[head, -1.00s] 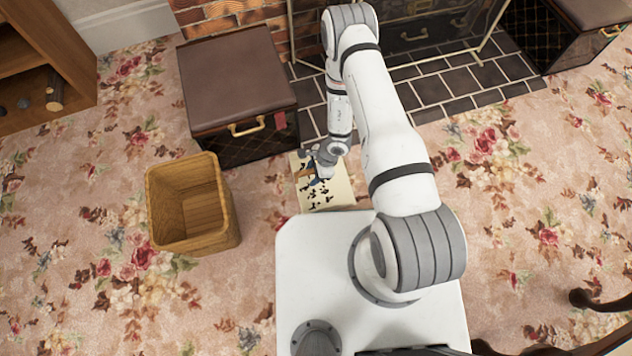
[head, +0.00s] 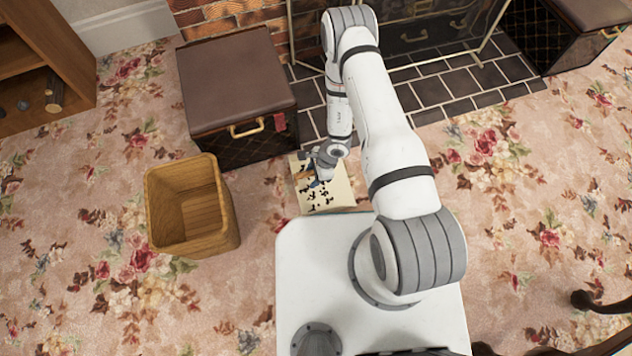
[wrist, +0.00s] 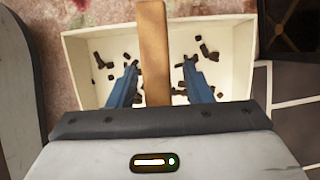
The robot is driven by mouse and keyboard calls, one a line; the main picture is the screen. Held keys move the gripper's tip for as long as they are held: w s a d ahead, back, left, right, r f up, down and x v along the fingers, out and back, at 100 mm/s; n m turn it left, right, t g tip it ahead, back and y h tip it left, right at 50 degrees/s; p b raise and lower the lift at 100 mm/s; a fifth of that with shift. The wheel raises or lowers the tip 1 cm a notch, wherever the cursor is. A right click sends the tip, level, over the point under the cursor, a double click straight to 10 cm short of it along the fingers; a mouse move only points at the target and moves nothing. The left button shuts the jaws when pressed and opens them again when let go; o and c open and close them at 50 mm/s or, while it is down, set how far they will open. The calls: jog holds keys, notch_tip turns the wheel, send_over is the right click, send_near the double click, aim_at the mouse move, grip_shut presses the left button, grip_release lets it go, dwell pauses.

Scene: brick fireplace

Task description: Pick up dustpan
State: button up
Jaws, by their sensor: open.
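The dustpan (head: 341,191) is a cream, shallow pan on the floor just ahead of my base, with dark bits scattered in it. In the wrist view the pan (wrist: 90,52) lies below my gripper, and its brown wooden handle (wrist: 153,38) runs up the middle of the picture. My gripper (wrist: 160,66) is open, with one blue finger on each side of the handle and a gap on both sides. In the head view my gripper (head: 319,180) is small and partly hides the pan. The handle's near end is hidden behind the gripper body.
A wooden bin (head: 190,205) stands on the carpet to the left. A brown-topped chest (head: 238,85) stands behind the dustpan. The dark tiled hearth (head: 450,92) lies beyond, and a wooden shelf (head: 40,65) is at far left. Open carpet lies to the right.

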grip_shut()
dwell(0.3)
dwell(0.4)
